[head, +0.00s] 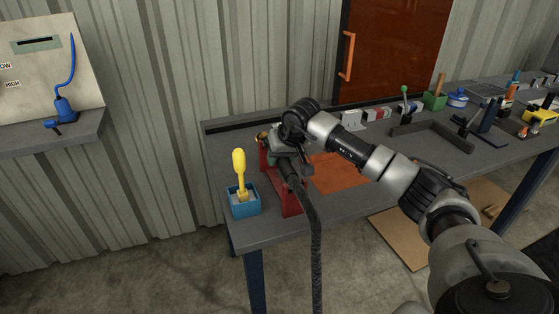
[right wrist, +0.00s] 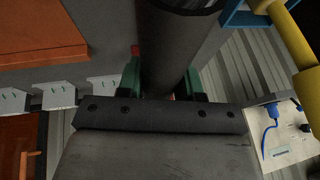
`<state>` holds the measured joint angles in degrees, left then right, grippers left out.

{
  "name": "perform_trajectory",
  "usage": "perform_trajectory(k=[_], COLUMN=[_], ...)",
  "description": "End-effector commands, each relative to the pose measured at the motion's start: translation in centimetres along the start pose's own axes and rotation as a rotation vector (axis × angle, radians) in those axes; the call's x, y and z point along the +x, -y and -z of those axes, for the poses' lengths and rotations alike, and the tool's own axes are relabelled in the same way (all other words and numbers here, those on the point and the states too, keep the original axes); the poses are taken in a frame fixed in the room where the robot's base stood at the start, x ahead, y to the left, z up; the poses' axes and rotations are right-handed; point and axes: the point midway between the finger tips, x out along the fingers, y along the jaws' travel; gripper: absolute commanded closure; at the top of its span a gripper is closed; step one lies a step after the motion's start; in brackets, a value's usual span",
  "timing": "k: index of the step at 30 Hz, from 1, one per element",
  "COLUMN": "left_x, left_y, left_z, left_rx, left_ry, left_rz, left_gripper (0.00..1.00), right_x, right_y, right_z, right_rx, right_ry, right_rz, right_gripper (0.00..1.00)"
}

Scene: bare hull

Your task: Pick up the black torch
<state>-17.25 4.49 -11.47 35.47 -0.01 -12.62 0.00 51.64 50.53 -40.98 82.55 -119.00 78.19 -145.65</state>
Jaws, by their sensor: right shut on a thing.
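The black torch (head: 287,173) is at the red stand (head: 290,205) near the left end of the workbench, with a thick black hose (head: 316,240) hanging from it over the front edge. My right gripper (head: 279,158) is shut on it from above. In the right wrist view the torch (right wrist: 174,50) is a dark cylinder between the green finger pads of my right gripper (right wrist: 162,82). The gripper hides much of the torch in the head view, so I cannot tell whether it still touches the stand. My left gripper is out of view.
A blue box (head: 243,207) with a yellow-handled tool (head: 239,167) stands just left of the stand. An orange mat (head: 340,177) lies to the right. Several small tools and blocks line the back and right of the workbench (head: 262,233). A wall shelf (head: 55,138) is at far left.

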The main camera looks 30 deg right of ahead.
Motion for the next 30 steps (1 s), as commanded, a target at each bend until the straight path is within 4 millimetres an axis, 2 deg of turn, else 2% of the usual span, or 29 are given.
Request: perform_trajectory(k=[6, 18, 24, 30], left_x=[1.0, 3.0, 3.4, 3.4], left_y=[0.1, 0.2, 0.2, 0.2], left_z=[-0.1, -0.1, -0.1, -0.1], left_rx=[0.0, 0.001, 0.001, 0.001], left_ry=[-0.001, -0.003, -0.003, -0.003], left_rz=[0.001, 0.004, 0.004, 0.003], left_gripper=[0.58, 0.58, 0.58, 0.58], right_x=[-3.2, -10.9, -13.2, -13.9], right_y=[0.7, -4.7, -6.0, -6.4], right_z=[1.4, -1.8, -2.6, -2.9], right_rx=[-0.002, 0.001, 0.0, -0.001], right_ry=[-0.011, -0.006, -0.005, -0.004], right_rz=[0.003, -0.001, 0.002, 0.002], right_gripper=[1.0, 1.0, 1.0, 1.0])
